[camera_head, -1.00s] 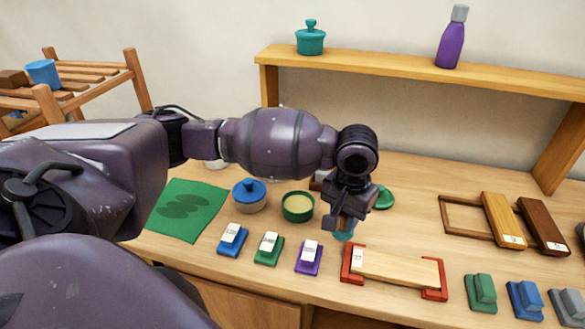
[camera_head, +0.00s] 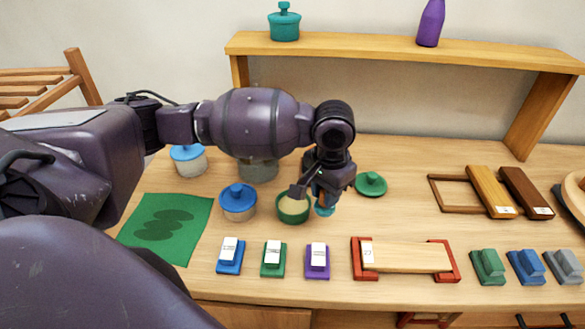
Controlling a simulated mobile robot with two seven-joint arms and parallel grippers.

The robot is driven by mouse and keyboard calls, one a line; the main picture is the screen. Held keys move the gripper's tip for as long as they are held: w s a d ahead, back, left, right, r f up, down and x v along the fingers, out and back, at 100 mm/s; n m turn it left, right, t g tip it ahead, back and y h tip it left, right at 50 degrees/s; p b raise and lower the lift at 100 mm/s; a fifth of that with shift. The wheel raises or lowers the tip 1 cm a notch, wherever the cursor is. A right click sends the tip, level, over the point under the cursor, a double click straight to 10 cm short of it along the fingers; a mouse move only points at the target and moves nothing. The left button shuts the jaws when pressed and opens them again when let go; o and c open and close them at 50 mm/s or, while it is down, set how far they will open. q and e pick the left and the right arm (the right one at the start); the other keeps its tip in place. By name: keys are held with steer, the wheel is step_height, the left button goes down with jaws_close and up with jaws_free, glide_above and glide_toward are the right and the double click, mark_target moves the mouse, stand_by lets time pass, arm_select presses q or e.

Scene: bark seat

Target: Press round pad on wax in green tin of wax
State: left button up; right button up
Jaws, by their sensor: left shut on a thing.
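The green tin of wax (camera_head: 287,218) stands open on the bench, with pale cream wax (camera_head: 291,206) inside. My left gripper (camera_head: 314,192) is over the tin's right edge, shut on the round pad (camera_head: 325,209). The pad has a teal underside and a brownish top part between the fingers. It shows just right of the tin; whether it touches the rim I cannot tell. The finger on the left covers part of the wax. The tin's green lid (camera_head: 370,185) lies to the right. My right gripper is not in view.
A blue-lidded jar (camera_head: 238,208) stands close left of the tin. Several small labelled blocks (camera_head: 272,262) and a red-ended wooden holder (camera_head: 405,258) lie in front. A green cloth (camera_head: 190,245) lies at left. A raised shelf (camera_head: 400,52) runs behind.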

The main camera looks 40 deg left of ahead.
arm_select(q)
steer(key=m, duration=0.1)
steer(key=a+m, duration=0.1)
steer(key=m, duration=0.1)
steer(key=shift+w+a+f, duration=0.15)
steer(key=shift+w+a, duration=0.1)
steer(key=shift+w, duration=0.05)
steer(key=w+a+f+m+b, duration=0.1)
steer(key=a+m+b, duration=0.1)
steer(key=m, duration=0.6)
steer(key=a+f+m+b, duration=0.2)
steer(key=a+m, duration=0.2)
steer(key=m, duration=0.4)
steer(key=w+a+f+m+b, duration=0.1)
steer(key=a+f+m+b, duration=0.1)
steer(key=m, duration=0.6)
steer(key=shift+w+a+f, duration=0.1)
steer(key=shift+w+a, duration=0.2)
steer(key=shift+a, duration=0.2)
steer(key=shift+f+b, duration=0.4)
steer(key=shift+b, duration=0.15)
steer(key=shift+f+b, duration=0.5)
steer(key=shift+f, duration=0.1)
steer(key=shift+r, duration=0.1)
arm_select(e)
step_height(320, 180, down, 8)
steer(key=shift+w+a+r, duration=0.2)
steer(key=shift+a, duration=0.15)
